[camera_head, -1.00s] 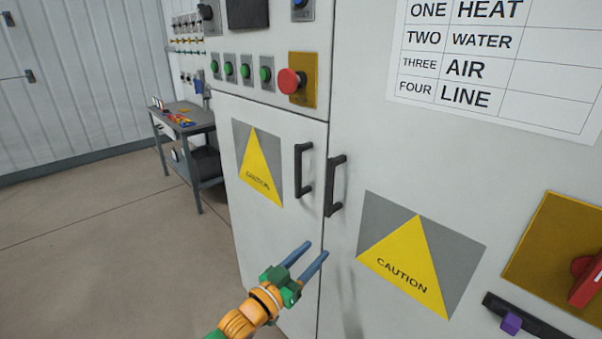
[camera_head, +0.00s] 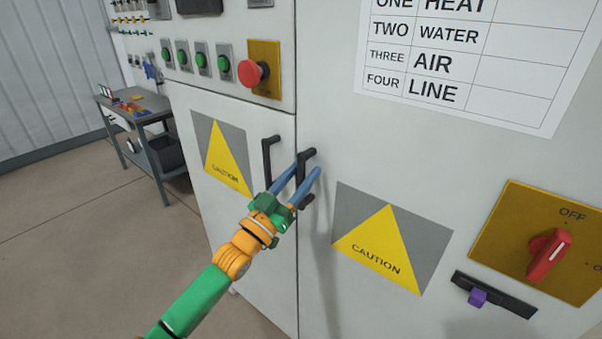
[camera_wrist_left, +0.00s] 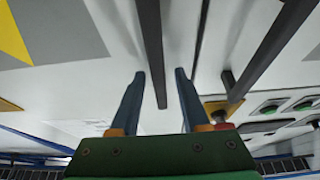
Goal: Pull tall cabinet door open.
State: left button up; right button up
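The tall cabinet door (camera_head: 330,120) is the white panel at the right, with a caution sign (camera_head: 390,240); it looks shut, flush along the vertical seam. Its black bar handle (camera_head: 309,153) stands upright near the seam. My left gripper (camera_head: 307,170) is at this handle, its two blue fingers open. In the left wrist view, the handle bar (camera_wrist_left: 152,50) runs between the fingers (camera_wrist_left: 160,75), with visible gaps on both sides. Contact is not seen. My right gripper is in neither view.
The neighbouring shorter door (camera_head: 235,210) has its own black handle (camera_head: 267,165) close left of the fingers. Above it are green buttons and a red button (camera_head: 254,72). A red switch (camera_head: 548,255) is at the right. A grey table (camera_head: 150,115) stands back left; floor before it is clear.

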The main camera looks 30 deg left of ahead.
pick_arm(q)
grip_shut()
jog(key=shift+f, duration=0.1)
dwell(1.1)
